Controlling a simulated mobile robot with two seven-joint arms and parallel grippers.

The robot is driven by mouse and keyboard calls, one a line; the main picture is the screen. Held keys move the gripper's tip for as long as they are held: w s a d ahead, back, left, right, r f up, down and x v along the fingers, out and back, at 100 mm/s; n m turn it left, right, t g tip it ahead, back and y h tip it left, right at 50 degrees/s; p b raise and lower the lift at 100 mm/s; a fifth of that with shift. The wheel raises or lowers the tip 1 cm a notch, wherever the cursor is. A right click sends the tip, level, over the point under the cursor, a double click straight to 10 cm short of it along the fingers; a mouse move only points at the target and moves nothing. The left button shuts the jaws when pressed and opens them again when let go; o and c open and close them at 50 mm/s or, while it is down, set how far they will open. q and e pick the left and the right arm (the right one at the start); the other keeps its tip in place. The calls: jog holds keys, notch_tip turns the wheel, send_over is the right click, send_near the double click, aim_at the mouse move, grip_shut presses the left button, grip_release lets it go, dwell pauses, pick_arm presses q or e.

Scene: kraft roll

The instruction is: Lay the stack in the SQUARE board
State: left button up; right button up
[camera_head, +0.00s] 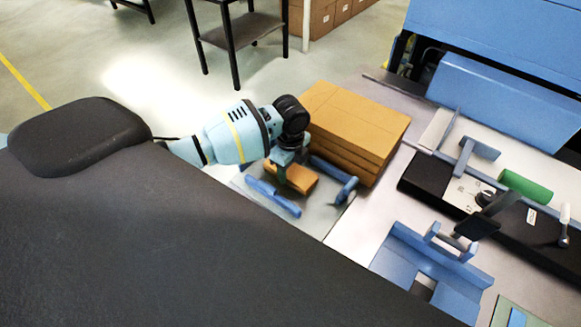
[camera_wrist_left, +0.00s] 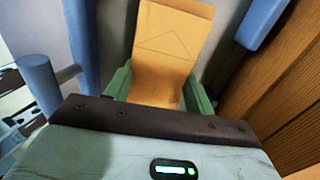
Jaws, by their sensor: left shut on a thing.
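My left gripper (camera_head: 290,172) is shut on a small kraft-brown stack (camera_head: 301,180). In the left wrist view the stack (camera_wrist_left: 168,52) sits between the green fingertips (camera_wrist_left: 158,85), with a faint folded-line mark on its top. The gripper and stack are over a grey board (camera_head: 312,222), between two blue rails (camera_head: 272,197) and (camera_head: 334,177). Whether the stack touches the board is unclear. I cannot tell for certain which board is the square one. My right gripper is not in view.
A large pile of kraft sheets or boxes (camera_head: 355,125) stands close behind and right of the gripper. A blue fixture (camera_head: 405,262) lies at front right. A black device (camera_head: 435,186) with a green roller (camera_head: 525,187) is farther right. Pale table surface (camera_head: 362,217) between is clear.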

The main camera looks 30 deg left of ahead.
pick_arm(q)
jog(key=shift+f, duration=0.15)
jog(key=o, duration=1.1)
jog(key=shift+r, duration=3.9)
